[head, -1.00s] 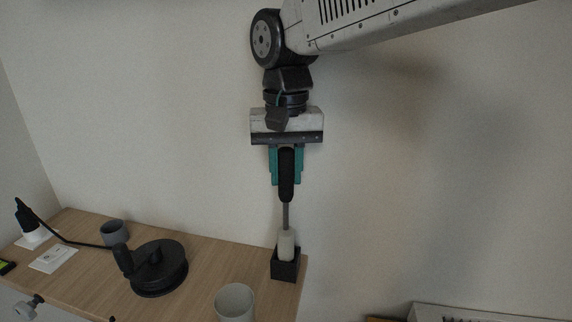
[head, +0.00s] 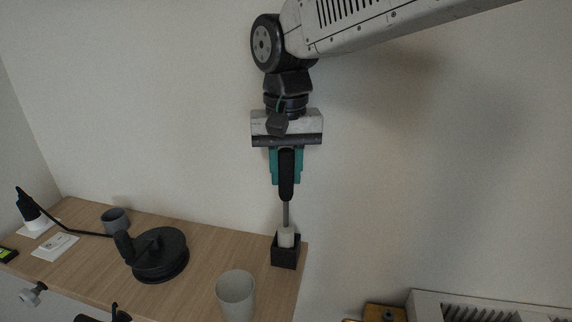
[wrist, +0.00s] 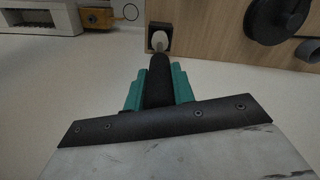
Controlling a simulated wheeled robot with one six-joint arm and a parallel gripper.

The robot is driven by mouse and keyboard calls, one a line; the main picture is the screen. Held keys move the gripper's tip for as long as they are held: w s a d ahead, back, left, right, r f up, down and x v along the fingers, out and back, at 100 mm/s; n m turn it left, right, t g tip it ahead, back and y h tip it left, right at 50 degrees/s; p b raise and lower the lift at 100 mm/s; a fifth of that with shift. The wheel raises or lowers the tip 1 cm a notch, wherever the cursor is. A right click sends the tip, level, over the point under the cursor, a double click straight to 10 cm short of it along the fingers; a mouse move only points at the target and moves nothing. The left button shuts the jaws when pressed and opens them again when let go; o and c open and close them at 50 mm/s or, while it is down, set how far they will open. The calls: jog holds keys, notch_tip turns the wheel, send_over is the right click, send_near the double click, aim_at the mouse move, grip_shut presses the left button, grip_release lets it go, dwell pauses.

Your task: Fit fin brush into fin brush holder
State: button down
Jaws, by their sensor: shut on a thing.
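The fin brush has a black handle (head: 286,172), a thin grey shaft and a pale head (head: 286,238). My gripper (head: 286,180) has teal fingers shut on the handle and holds the brush upright, head down. The fin brush holder (head: 285,258) is a small black square box at the table's right end. The lower part of the pale head is inside the holder's opening, hidden by its front wall. In the wrist view the handle (wrist: 158,85) is between the teal fingers, with the holder (wrist: 151,36) beyond. I cannot tell whether the head touches the bottom.
The wooden table (head: 205,265) also bears a grey cup (head: 236,294), a black round device with a handle (head: 160,256), and a grey mug (head: 115,221). A wall stands close behind. A white vented unit (head: 490,308) and a yellow-brown object (head: 385,312) are at lower right.

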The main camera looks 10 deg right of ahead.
aim_at(286, 150)
jog(key=shift+f, duration=0.4)
jog(key=c, duration=1.1)
grip_release()
jog(key=shift+r, duration=0.1)
notch_tip(286, 150, up, 8)
jog(key=shift+f, duration=0.2)
jog(key=s+d+f+t, duration=0.35)
jog(key=s+d, duration=0.25)
jog(key=d, duration=0.4)
jog(key=s+d+f+t, duration=0.2)
jog(key=s+d+f, duration=0.3)
jog(key=d, duration=0.6)
jog(key=s+f+g, duration=0.3)
jog(key=s+g, duration=0.1)
jog(key=s, duration=0.4)
jog(key=shift+s, duration=0.25)
